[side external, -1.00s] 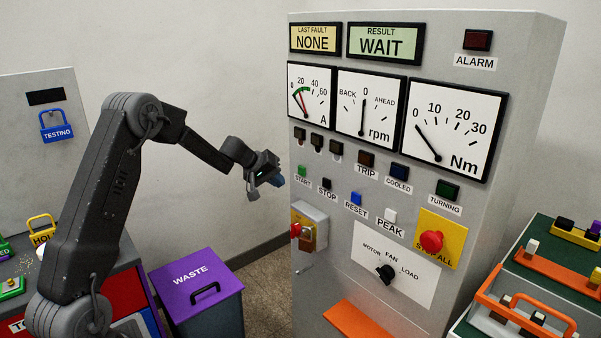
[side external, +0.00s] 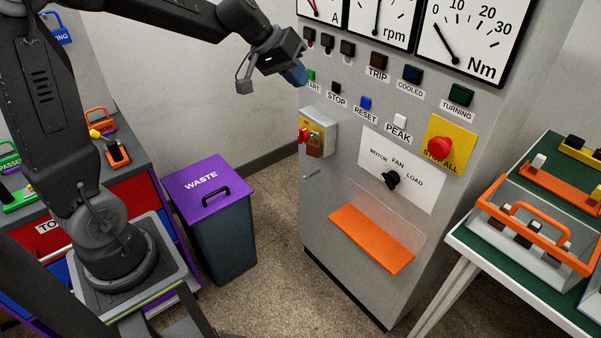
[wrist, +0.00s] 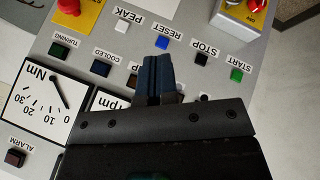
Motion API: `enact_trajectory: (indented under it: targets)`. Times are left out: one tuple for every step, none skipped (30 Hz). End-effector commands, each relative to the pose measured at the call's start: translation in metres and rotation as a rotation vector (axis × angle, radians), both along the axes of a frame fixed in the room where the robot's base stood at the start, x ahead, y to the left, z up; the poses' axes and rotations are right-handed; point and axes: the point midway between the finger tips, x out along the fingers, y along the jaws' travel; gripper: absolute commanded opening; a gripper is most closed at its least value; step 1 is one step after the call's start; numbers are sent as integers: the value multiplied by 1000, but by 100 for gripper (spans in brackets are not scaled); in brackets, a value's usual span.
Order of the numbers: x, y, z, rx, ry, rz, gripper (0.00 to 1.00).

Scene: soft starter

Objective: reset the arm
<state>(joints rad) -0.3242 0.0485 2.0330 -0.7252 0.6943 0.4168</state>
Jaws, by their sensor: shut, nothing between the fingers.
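My gripper (side external: 296,75) is at the upper middle of the side view, in front of the left edge of the grey control cabinet (side external: 345,190). Its blue fingers are together and empty; they also show in the wrist view (wrist: 159,72), where the panel appears upside down. There the fingertips overlap the panel below the blue RESET button (wrist: 162,42). The black STOP button (wrist: 201,58) and green START button (wrist: 236,75) are to their right. I cannot tell the exact gap to the panel; no contact is visible.
A red STOP ALL button (side external: 439,146), a rotary knob (side external: 391,180) and an orange shelf (side external: 371,239) are on the cabinet. A purple-lidded waste bin (side external: 225,235) stands on the floor to its left. A green-topped table (side external: 465,237) with orange-handled trays is at the right.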

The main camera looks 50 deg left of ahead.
Motion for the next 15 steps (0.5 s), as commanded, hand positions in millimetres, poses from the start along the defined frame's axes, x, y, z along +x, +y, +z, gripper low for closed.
enact_trajectory:
  targets:
    - [-23, -21, 10, 35, 3, -47, 0]
    - [-36, -30, 14, 57, 8, -70, 0]
    - [-55, -42, 17, 87, 18, -99, 0]
    - [-69, -50, 19, 112, 22, -121, 0]
    - [-83, -57, 20, 136, 28, -140, 0]
    - [-101, -65, 20, 169, 33, -164, 0]
    - [-115, -70, 20, 195, 38, -180, 0]
    - [-129, -75, 19, 220, 42, -196, 0]
    - [-147, -79, 18, 255, 45, -214, 0]
    - [-159, -82, 16, 281, 48, -225, 0]
    - [-171, -83, 14, 304, 50, -234, 0]
    - [-185, -85, 11, 336, 50, -244, 0]
    - [-194, -85, 9, 359, 50, -250, 0]
    - [-203, -85, 6, 378, 51, -256, 0]
    - [-212, -85, 3, 402, 50, -260, 0]
